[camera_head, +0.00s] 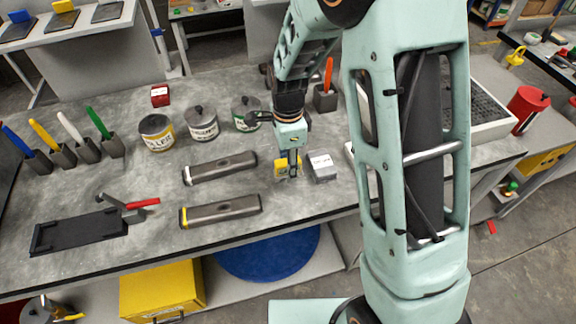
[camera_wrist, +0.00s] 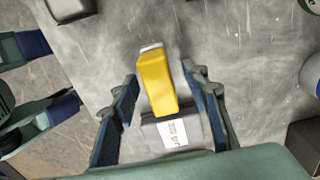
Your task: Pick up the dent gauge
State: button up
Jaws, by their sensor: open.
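A small yellow block-shaped tool, which I take to be the dent gauge (camera_head: 280,169), is on the grey bench below my gripper (camera_head: 293,170). In the wrist view the yellow gauge (camera_wrist: 156,82) has a pale metal end at the top and lies between the two open fingers (camera_wrist: 159,80), with a gap on each side. The fingers partly cover it in the head view. A grey block with a white label (camera_head: 322,168) is right of my gripper; the labelled block (camera_wrist: 172,134) shows at the gauge's lower end in the wrist view. I cannot tell whether they touch.
A black tray (camera_head: 78,233) and a red-handled tool (camera_head: 130,205) are at the front left. Bare bench lies in front of my gripper.

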jog(key=shift+f, duration=0.2)
grip_shut()
jog(key=shift+r, duration=0.1)
